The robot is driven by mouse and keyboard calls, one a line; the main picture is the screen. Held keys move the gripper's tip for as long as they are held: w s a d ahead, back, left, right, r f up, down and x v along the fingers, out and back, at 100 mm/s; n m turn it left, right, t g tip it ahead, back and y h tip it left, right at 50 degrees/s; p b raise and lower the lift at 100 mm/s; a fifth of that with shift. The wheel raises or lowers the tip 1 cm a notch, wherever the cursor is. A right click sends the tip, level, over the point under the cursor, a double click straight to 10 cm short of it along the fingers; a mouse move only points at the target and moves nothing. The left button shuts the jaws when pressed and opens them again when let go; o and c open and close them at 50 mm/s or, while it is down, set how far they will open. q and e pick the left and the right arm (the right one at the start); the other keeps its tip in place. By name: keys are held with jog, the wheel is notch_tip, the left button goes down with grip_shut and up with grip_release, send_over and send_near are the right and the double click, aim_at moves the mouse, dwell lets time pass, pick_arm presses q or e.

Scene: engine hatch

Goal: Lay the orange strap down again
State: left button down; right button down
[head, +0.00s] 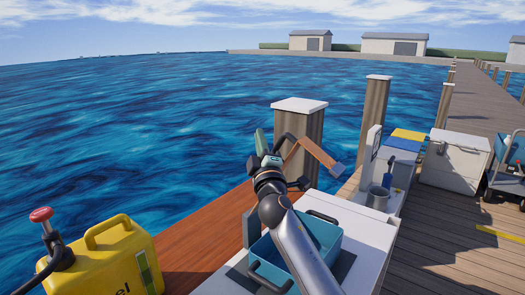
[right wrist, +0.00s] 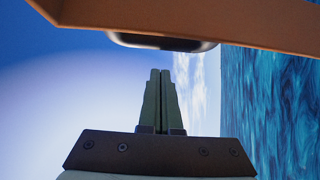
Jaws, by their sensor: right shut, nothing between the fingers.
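The orange strap (head: 318,152) is raised and bent to the right of my right gripper (head: 260,142) in the head view, with a small grey piece at its lower right end. A broad orange-brown band, likely the strap (right wrist: 220,14), crosses the top of the right wrist view. My right gripper's green fingers (right wrist: 157,100) are shut together and empty, pointing up with sky behind them. They look apart from the strap. What the strap's lower left end is fixed to is hidden behind my arm. My left gripper is out of view.
A blue bin (head: 320,236) sits on a white box below my right arm. A yellow fuel can (head: 105,262) with a red knob (head: 41,215) stands at the left. A dock post (head: 298,130) stands behind the strap. Water lies beyond the wooden edge.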

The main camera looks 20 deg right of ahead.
jog(key=s+d+f, duration=0.1)
jog(key=s+d+p, duration=0.1)
jog(key=shift+d+f, duration=0.35)
jog(key=shift+d, duration=0.05)
